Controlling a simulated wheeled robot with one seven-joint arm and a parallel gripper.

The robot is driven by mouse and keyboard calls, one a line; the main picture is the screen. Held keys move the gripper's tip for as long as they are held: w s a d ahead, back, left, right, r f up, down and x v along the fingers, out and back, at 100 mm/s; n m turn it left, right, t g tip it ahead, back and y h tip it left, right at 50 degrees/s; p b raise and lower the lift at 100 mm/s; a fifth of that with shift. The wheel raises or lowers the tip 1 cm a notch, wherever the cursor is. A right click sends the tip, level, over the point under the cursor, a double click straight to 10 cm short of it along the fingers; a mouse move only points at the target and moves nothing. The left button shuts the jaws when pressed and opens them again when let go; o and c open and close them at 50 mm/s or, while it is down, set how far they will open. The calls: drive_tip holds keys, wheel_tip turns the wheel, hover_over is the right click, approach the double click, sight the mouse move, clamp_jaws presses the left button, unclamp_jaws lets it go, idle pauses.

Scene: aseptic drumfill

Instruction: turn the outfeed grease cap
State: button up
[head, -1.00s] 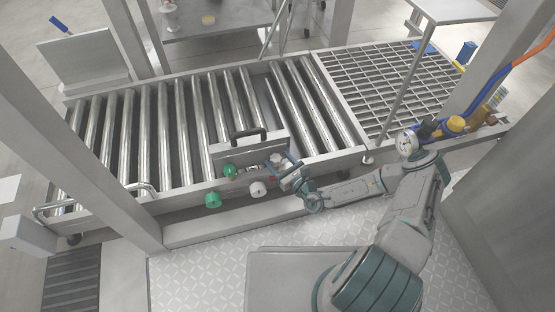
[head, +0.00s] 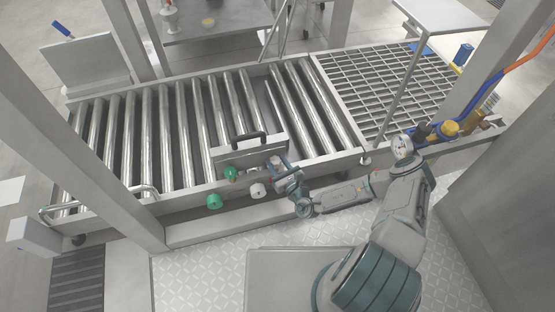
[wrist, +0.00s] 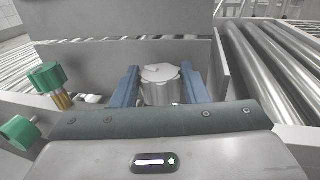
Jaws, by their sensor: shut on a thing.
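The grease cap (wrist: 160,86) is a pale grey, ridged round cap, upright between my blue fingers in the wrist view. In the head view it is small and partly hidden (head: 274,161), at the front edge of the roller conveyor. My gripper (wrist: 160,88) is shut on the cap, one finger on each side. In the head view my gripper (head: 277,163) reaches in from the right.
Green knobs (head: 214,201) (wrist: 45,77) and a white round knob (head: 258,190) sit left of the cap. Steel rollers (wrist: 260,62) lie to the right.

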drive_tip(key=shift+s+a+r+m+t+h+p, duration=0.1)
drive_tip(key=shift+m+t+h+p, duration=0.2)
drive_tip(key=shift+h+p, duration=0.2)
drive_tip(key=shift+s+a+r+m+t+h+p, duration=0.1)
drive_tip(key=shift+m+t+h+p, duration=0.1)
drive_tip(key=shift+m+h+p, duration=0.25)
drive_tip(key=m+h, duration=0.1)
drive_tip(key=h, duration=0.1)
drive_tip(key=shift+a+f+m+t+h, duration=0.15)
drive_tip(key=shift+f+m+t+h, duration=0.1)
drive_tip(key=shift+m+t+h, duration=0.15)
drive_tip(key=m+h+b, duration=0.1)
drive_tip(key=h, duration=0.1)
drive_tip(key=m+h, duration=0.2)
drive_tip(key=h, duration=0.1)
drive_tip(key=shift+a+f+t+b, duration=0.1)
drive_tip(key=shift+f+t+b, duration=0.1)
drive_tip(key=shift+t+b, duration=0.15)
drive_tip(key=shift+a+r+m+h+b, duration=0.1)
drive_tip(key=shift+m+h+b, duration=0.65)
drive_tip(key=shift+m+h, duration=0.65)
drive_tip(key=shift+w+r+h, duration=0.1)
drive_tip(key=shift+h, duration=0.45)
drive_tip(key=o, duration=1)
drive_tip(key=shift+c, duration=0.2)
drive_tip(key=shift+r+n+y, duration=0.1)
drive_tip(key=shift+n+y, duration=0.15)
drive_tip(key=shift+y, duration=0.05)
